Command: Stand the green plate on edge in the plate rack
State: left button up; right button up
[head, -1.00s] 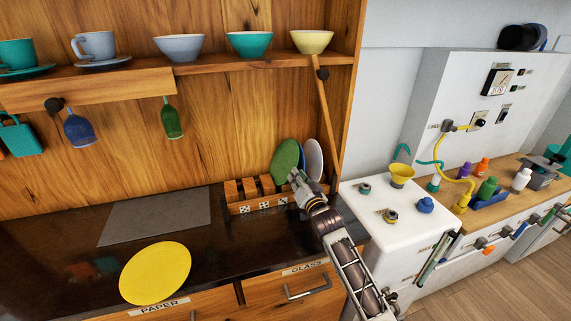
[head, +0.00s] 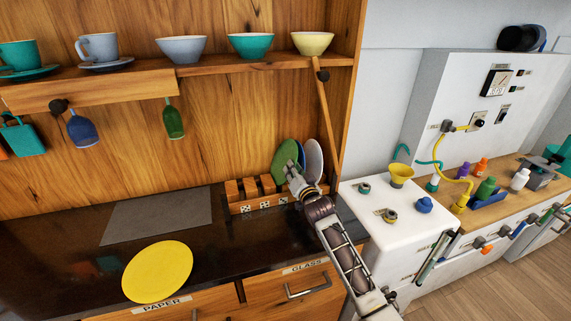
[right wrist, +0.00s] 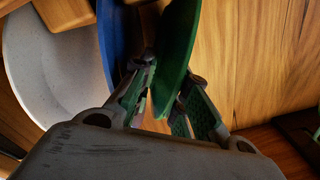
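The green plate (head: 285,156) stands on edge, leaning a little, at the right end of the wooden plate rack (head: 262,207). My right gripper (head: 291,172) is at its lower front edge. In the right wrist view the green plate (right wrist: 178,50) is between the two fingers (right wrist: 170,82), which converge onto its faces and look shut on it. The plate's bottom edge is hidden by the gripper, so I cannot tell whether it rests in a slot. My left gripper is out of view.
A blue plate (right wrist: 118,40) and a white plate (head: 314,158) stand close beside the green one. A yellow plate (head: 158,272) lies at the counter's front, near a grey mat (head: 155,217). A wooden post (head: 326,110) rises just right of the rack.

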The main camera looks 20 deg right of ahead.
jog(key=shift+d+f, duration=0.1)
jog(key=shift+d, duration=0.2)
grip_shut()
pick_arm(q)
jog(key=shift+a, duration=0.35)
